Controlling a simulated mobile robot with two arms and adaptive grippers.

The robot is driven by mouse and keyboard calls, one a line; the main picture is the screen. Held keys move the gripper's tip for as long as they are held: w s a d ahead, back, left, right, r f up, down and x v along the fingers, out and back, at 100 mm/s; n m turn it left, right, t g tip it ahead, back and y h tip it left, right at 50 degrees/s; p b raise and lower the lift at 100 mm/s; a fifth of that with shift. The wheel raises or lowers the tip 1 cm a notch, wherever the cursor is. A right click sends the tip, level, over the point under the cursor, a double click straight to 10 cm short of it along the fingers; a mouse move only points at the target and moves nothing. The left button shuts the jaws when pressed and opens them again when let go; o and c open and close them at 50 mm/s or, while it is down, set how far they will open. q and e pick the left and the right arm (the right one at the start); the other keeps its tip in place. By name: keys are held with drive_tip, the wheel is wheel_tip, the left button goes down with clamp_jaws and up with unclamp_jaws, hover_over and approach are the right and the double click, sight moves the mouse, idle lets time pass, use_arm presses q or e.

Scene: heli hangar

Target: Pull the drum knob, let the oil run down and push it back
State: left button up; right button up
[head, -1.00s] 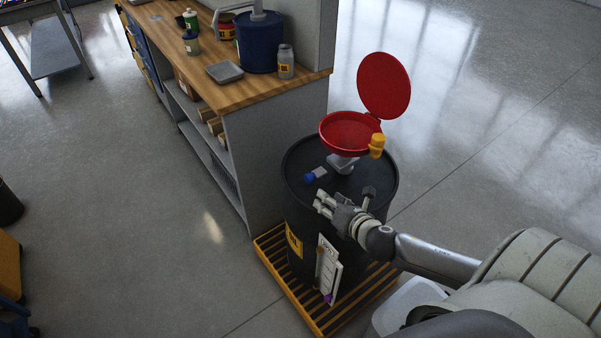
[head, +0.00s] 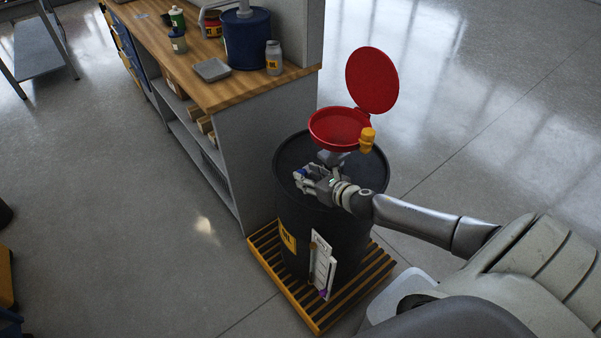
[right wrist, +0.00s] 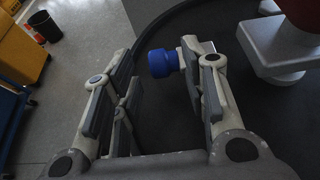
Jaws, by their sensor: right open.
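The black drum (head: 330,225) stands on a yellow slatted pallet, beside the workbench end. A red funnel (head: 338,128) with its round red lid raised sits over the drum top, and a yellow fitting (head: 367,139) is on its rim. A blue knob (right wrist: 162,63) on the drum top shows between the fingers in the right wrist view, nearer the right-hand finger. In the head view the knob (head: 301,173) is mostly hidden by the fingers. My right gripper (head: 303,181) is open around the knob, low over the drum top. My left gripper is out of view.
The wooden workbench (head: 215,95) holds a blue container (head: 247,40), a grey tray (head: 211,69) and jars. The yellow pallet (head: 318,315) edges stick out under the drum. Grey floor is clear to the left and at the upper right.

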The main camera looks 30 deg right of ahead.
sight(300, 172)
drive_tip(key=shift+x, duration=2.15)
drive_tip(key=shift+s, duration=0.1)
drive_tip(key=shift+a, duration=0.1)
clamp_jaws()
